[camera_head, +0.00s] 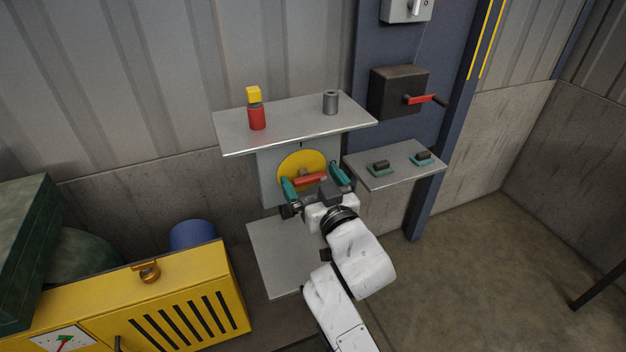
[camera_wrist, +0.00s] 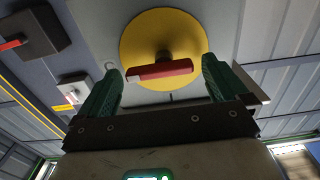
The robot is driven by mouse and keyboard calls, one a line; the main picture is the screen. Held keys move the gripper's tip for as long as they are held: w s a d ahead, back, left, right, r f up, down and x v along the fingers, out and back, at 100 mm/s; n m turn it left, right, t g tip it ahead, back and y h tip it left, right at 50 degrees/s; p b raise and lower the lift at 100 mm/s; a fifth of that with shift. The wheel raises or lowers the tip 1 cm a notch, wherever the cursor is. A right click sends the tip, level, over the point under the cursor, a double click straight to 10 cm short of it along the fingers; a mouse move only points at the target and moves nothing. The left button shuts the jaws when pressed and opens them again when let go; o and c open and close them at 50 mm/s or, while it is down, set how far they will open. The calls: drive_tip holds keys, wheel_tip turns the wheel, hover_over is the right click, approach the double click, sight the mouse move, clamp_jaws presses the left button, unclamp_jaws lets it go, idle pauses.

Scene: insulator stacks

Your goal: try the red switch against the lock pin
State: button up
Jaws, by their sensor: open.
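The red switch (camera_head: 311,179) is a bar handle on a dark hub in the middle of a yellow disc (camera_head: 295,163) on a grey wall panel. In the wrist view the red switch (camera_wrist: 165,71) lies nearly level, with a pale tip at its left end. My gripper (camera_head: 310,172) is open in front of the disc. Its green fingers stand on either side of the bar's two ends, with a small gap at each in the wrist view. A short dark mark (camera_wrist: 171,97) is on the panel at the disc's edge; I cannot tell whether it is the lock pin.
A shelf (camera_head: 290,131) above the disc holds a red and yellow bottle (camera_head: 257,115) and a grey cylinder (camera_head: 331,102). A small right shelf (camera_head: 400,177) holds two dark-topped blocks. A dark box (camera_head: 395,90) has a red crank. A yellow cabinet (camera_head: 225,285) stands at lower left.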

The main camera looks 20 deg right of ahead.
drive_tip(key=shift+c, duration=0.4)
drive_tip(key=c, duration=0.9)
drive_tip(key=shift+n, duration=0.8)
drive_tip(key=shift+c, duration=0.2)
drive_tip(key=o, duration=1)
drive_tip(key=s+b, duration=0.1)
drive_tip(key=s, duration=1)
drive_tip(key=shift+b, duration=0.4)
